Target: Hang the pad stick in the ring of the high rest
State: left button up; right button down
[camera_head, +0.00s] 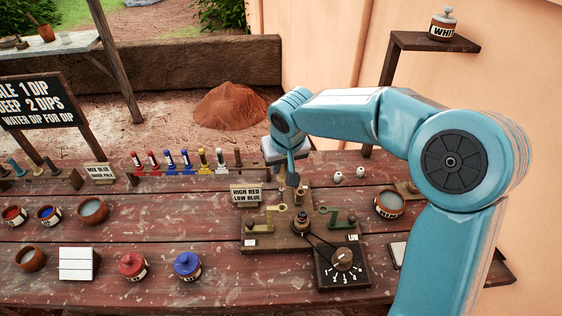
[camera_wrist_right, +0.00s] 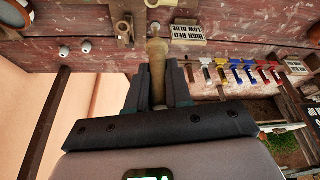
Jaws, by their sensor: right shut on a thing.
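My right gripper (camera_head: 291,172) is shut on a tan wooden stick, the pad stick (camera_wrist_right: 158,65), which shows between its fingers in the wrist view. The gripper is above the back of a wooden rest board (camera_head: 278,243). A brass-coloured rest (camera_head: 262,215) stands on the board's left side and a green rest (camera_head: 337,214) on its right, by a tag reading LOW. The left tag is too small to read. The stick's lower end is hard to make out in the head view. My left gripper is not in view.
A sign reading HIGH RED LOW BLUE (camera_head: 246,195) stands close behind the board. A dial box (camera_head: 342,268) is in front. A red-lidded pot (camera_head: 132,266), a blue-lidded pot (camera_head: 187,265) and white tiles (camera_head: 76,264) lie left. A rack of coloured sticks (camera_head: 185,166) stands behind.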

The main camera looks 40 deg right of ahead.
aim_at(283, 176)
jog(key=shift+d+f, duration=0.1)
jog(key=shift+f, duration=0.05)
jog(key=shift+s+f+b, duration=0.15)
jog(key=shift+f+b, duration=0.5)
notch_tip(283, 176, down, 3)
jog(key=shift+f+b, duration=0.1)
jog(key=shift+b, duration=0.95)
jog(key=shift+f+b, duration=0.4)
jog(key=shift+f, duration=0.15)
